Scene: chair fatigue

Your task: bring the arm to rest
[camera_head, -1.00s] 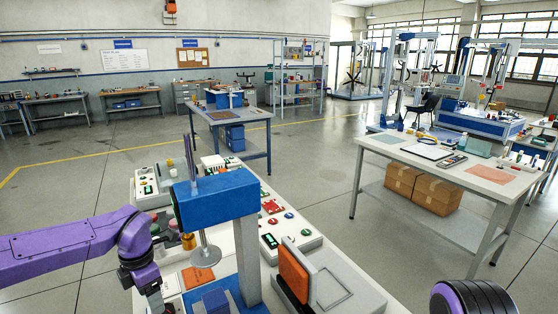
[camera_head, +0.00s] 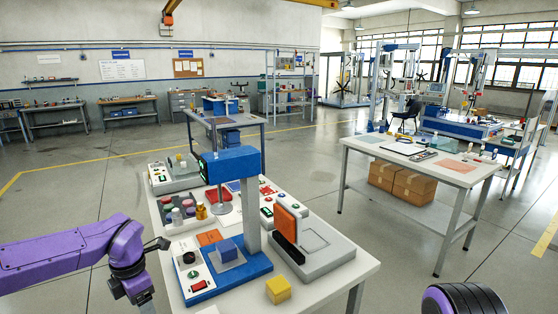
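My purple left arm (camera_head: 70,252) comes in from the left and bends down at a dark joint in front of the near workbench (camera_head: 330,287). Its lower part leaves the picture at the bottom edge, so my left gripper is not in view. Only a rounded dark purple part of my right arm (camera_head: 468,300) shows at the bottom right. My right gripper is not in view.
The floor between the benches is clear.

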